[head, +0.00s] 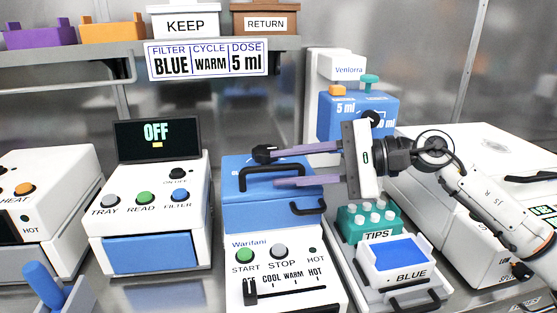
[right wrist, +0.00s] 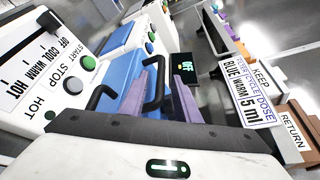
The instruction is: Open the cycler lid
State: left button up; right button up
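The cycler (head: 270,235) is a white box marked Warifani, with a blue lid (head: 240,205) that is down. A black arched handle (head: 243,183) stands on the lid, and a smaller black handle (head: 308,208) is at its front. My right gripper (head: 268,168) reaches in from the right, open, with its two purple fingers apart over the lid. In the right wrist view the arched handle (right wrist: 158,78) shows between the fingers, and the front handle (right wrist: 97,97) is beside them. I cannot tell whether a finger touches the handle. My left gripper is not in view.
A device with an OFF screen (head: 157,140) stands left of the cycler. A teal tips rack (head: 357,222) and a BLUE tray (head: 400,258) are to its right, beneath my right arm. A blue Venlorra dispenser (head: 345,107) stands behind. A shelf with bins (head: 182,22) is above.

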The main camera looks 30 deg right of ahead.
jog(key=shift+x, duration=1.05)
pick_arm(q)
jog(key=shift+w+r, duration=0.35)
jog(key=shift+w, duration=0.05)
pick_arm(e)
jog(key=shift+w, duration=0.1)
grip_shut()
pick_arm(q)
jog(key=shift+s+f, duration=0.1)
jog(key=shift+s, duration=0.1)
